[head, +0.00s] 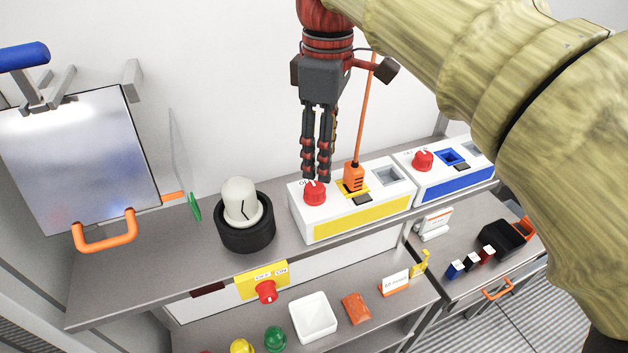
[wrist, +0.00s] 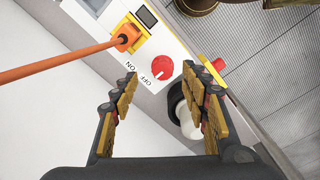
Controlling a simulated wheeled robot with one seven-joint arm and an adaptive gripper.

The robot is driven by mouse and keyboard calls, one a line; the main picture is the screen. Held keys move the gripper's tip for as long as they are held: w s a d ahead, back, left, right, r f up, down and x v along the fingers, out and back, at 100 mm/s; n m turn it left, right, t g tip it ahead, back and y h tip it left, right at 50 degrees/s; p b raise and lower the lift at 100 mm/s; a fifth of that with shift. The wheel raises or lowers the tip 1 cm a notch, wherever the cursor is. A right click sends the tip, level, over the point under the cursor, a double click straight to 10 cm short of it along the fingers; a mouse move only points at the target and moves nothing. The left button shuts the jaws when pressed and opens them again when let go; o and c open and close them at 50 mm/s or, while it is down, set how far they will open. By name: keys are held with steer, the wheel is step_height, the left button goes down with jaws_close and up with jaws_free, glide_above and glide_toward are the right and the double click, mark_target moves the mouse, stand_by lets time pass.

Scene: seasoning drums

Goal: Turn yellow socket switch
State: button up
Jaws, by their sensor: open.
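The yellow socket box (head: 350,220) is white with a yellow front stripe and stands on the grey shelf. Its red rotary switch (head: 314,193) is at the left end of the top. In the wrist view the switch (wrist: 162,68) shows a white mark, with OFF and ON printed beside it. An orange plug (head: 354,177) with an orange cable sits in the box's yellow socket. My gripper (head: 317,178) points down just above and behind the red switch. In the wrist view my gripper (wrist: 165,100) is open and empty, with the switch beyond the fingertips, apart from them.
A blue-striped socket box (head: 440,172) with its own red switch stands to the right. A black round holder with a white top (head: 245,230) stands to the left. A yellow panel with a red knob (head: 262,282) is on the shelf's front edge. The wall is close behind.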

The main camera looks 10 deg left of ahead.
mark_target(315, 186)
steer(key=shift+a+r+n, duration=0.1)
steer(key=shift+a+n, duration=0.3)
steer(key=shift+a, duration=0.35)
steer(key=shift+f, duration=3.75)
steer(key=shift+c, duration=0.6)
steer(key=c, duration=1)
